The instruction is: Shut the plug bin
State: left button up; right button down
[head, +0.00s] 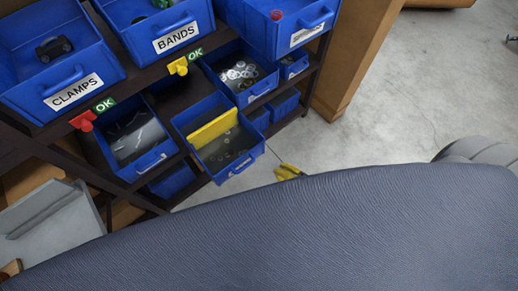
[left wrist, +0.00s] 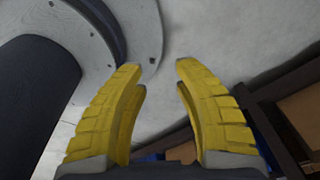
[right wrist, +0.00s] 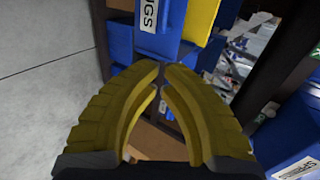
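The plug bin (head: 240,163) is a blue bin on the lower shelf in the head view. It sticks out from the rack and holds small dark pieces and a yellow panel (head: 213,128). In the right wrist view its front (right wrist: 178,22) shows at the top, with a label (right wrist: 148,14) ending in "UGS". My right gripper (head: 290,172) is just off the bin's front; in its wrist view the yellow fingertips (right wrist: 161,66) nearly meet, with nothing seen held. My left gripper (left wrist: 162,75) is outside the head view. Its fingers are wide apart and empty over the floor.
Blue bins marked CLAMPS (head: 75,92) and BANDS (head: 176,38) sit above. A wooden post (head: 350,65) stands to the right.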

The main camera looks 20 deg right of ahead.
send_near(255, 148)
jog(key=x, duration=0.4)
jog(key=f+x, duration=0.1)
jog(key=x, duration=0.1)
jog(key=shift+s+f, duration=0.1)
jog(key=shift+s, duration=0.15)
jog(key=shift+w+a, duration=0.3)
jog(key=shift+w, duration=0.6)
jog(key=shift+w, duration=0.1)
